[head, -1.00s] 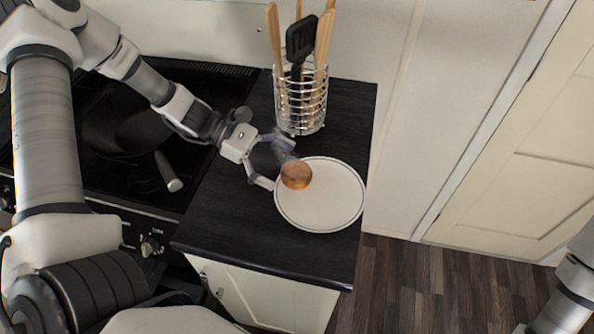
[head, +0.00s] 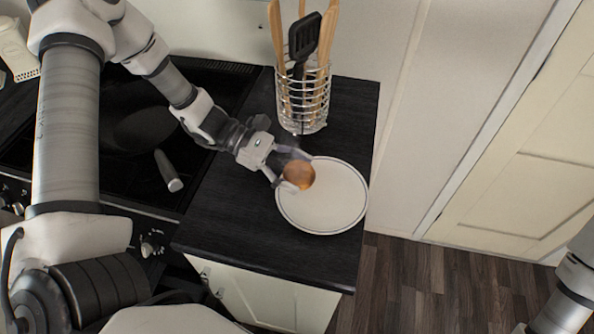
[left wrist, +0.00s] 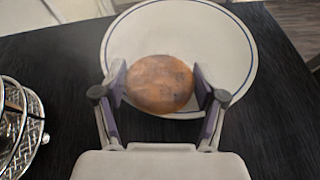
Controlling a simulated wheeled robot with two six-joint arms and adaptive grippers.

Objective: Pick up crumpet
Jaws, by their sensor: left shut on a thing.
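The crumpet (head: 299,175) is round and golden brown, at the left part of a white plate (head: 330,205) with a dark rim line. My left gripper (head: 290,172) is shut on the crumpet. In the left wrist view the crumpet (left wrist: 160,84) sits between the two fingers (left wrist: 160,90), one at each side, with the plate (left wrist: 222,45) behind it. I cannot tell whether the crumpet still touches the plate. My right gripper is out of view; only part of my right arm shows at the lower right.
A wire utensil holder (head: 301,104) with wooden tools and a black spatula (head: 303,36) stands behind the plate. A black hob (head: 125,100) with a dark pan (head: 145,130) is to the left. The dark counter (head: 225,215) is clear in front.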

